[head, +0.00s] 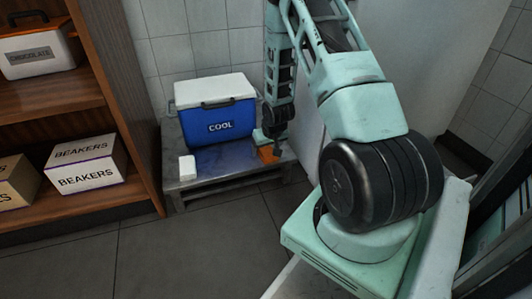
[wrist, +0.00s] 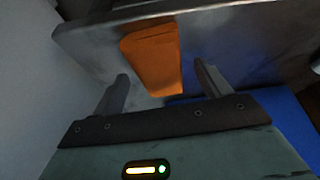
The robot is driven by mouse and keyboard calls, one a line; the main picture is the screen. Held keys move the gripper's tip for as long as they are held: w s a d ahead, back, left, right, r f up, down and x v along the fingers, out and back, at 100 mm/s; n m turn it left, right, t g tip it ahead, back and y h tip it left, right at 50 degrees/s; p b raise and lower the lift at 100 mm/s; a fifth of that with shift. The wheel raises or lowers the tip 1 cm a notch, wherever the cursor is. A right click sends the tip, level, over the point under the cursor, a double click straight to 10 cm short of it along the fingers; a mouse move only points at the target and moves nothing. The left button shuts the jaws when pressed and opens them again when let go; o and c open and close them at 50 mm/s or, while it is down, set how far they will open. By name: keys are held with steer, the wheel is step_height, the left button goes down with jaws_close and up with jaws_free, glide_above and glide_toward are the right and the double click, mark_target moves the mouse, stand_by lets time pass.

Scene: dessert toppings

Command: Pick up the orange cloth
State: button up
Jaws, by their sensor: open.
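The orange cloth (head: 268,154) lies on a low grey metal platform (head: 190,200), near its right front edge. In the head view my gripper partly hides it. In the wrist view the orange cloth (wrist: 155,60) shows as a folded orange block just beyond the fingertips, roughly between them. My gripper (wrist: 163,80) is open, with one finger on each side and nothing between them. In the head view my gripper (head: 268,138) is pointed down close above the cloth. I cannot tell whether it touches the cloth.
A blue cooler (head: 215,115) marked COOL, with a white lid, stands on the platform left of my gripper. A small white block (head: 187,168) lies at the platform's left. A wooden shelf (head: 125,100) with boxes stands at the left. A pale wall is close behind my arm.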

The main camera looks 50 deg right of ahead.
mark_target(267, 150)
steer(key=shift+f, duration=0.25)
stand_by(0.4)
steer(key=c, duration=1.1)
steer(key=shift+o, duration=0.2)
steer(key=shift+r, duration=0.3)
step_height(267, 150, up, 10)
steer(key=p, duration=0.7)
